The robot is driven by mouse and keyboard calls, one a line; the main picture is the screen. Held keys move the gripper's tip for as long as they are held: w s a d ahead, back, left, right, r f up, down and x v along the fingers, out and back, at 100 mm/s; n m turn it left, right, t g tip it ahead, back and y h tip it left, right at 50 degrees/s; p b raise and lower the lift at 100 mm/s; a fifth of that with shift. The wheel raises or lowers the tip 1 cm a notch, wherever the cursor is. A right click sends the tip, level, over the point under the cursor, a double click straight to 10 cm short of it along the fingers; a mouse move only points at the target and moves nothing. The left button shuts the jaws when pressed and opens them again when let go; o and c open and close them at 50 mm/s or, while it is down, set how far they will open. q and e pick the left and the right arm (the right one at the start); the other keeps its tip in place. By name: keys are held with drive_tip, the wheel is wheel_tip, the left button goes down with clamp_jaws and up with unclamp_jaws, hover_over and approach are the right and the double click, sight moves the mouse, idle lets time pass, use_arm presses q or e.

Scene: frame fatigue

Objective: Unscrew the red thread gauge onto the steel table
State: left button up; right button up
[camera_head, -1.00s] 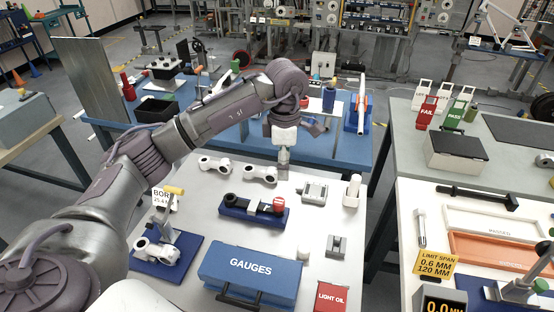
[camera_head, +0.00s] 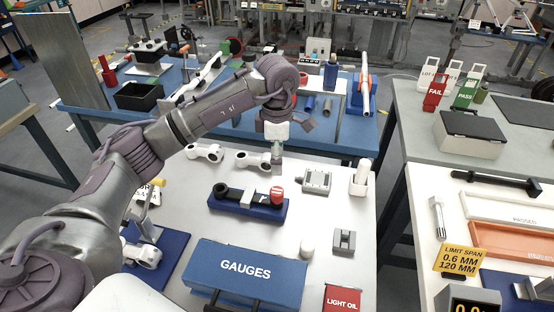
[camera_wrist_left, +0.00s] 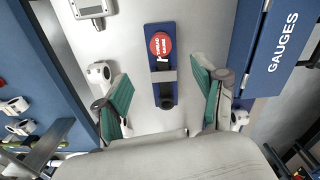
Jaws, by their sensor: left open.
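The red thread gauge (camera_head: 277,195) shows as a red cap at the right end of a dark bar on a blue base (camera_head: 228,203). The base lies on the pale steel-grey table (camera_head: 335,212). In the left wrist view the gauge's round face (camera_wrist_left: 161,46) carries white lettering, and a grey clamp (camera_wrist_left: 163,76) crosses the bar. My left gripper (camera_head: 276,148) is behind the gauge in the head view, apart from it. In the left wrist view its green-padded fingers (camera_wrist_left: 163,97) are wide open and empty, with the base between and beyond them. My right gripper is not in view.
A blue GAUGES case (camera_head: 246,268) stands in front of the gauge base. White connecting rods (camera_head: 205,152) lie behind it. Small grey blocks (camera_head: 317,181) and a white bottle (camera_head: 360,180) stand to the right. A red LIGHT OIL can (camera_head: 342,300) is at the front.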

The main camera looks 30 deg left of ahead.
sight(277, 191)
use_arm(q)
wheel_tip(277, 191, down, 12)
drive_tip(key=p, duration=0.2)
drive_tip(key=shift+s+f+p, duration=0.1)
drive_tip(key=shift+f+p, duration=0.05)
drive_tip(key=shift+p, duration=0.2)
drive_tip(key=shift+f, duration=0.4)
